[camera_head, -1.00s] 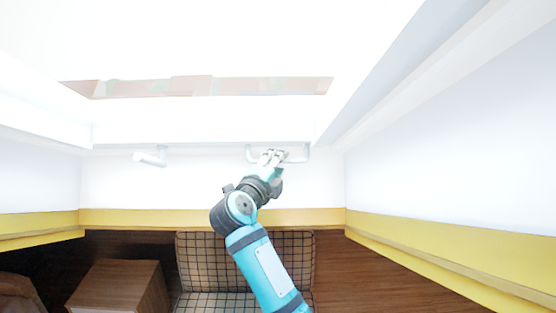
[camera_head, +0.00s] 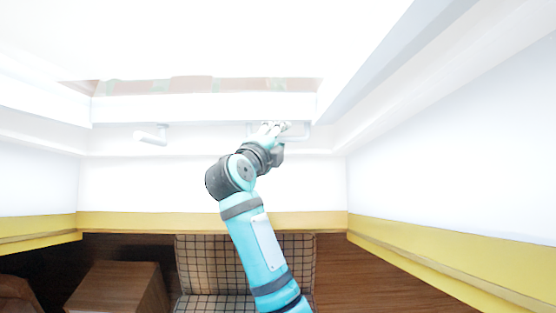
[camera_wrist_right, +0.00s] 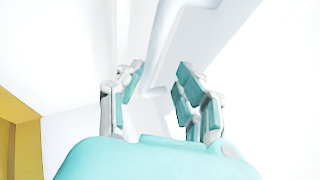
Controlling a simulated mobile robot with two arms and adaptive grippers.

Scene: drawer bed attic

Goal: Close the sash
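The sash (camera_head: 200,108) is a white panel overhead in the head view, with a strip of pinkish, patterned surface showing above its edge. A white bar handle (camera_head: 306,133) hangs at its right part. My right gripper (camera_head: 274,128) is raised at this handle and overlaps its left part. In the right wrist view my right gripper (camera_wrist_right: 158,88) has its fingers spread apart. The white handle bar (camera_wrist_right: 160,45) runs down between and beyond the fingertips; contact cannot be made out. My left gripper is not in view.
A second small white fitting (camera_head: 150,136) hangs to the left. Below are a plaid seat (camera_head: 205,265), a wooden cabinet (camera_head: 118,288) and yellow wall trim (camera_head: 420,232). White walls stand on both sides. The space around my raised arm is clear.

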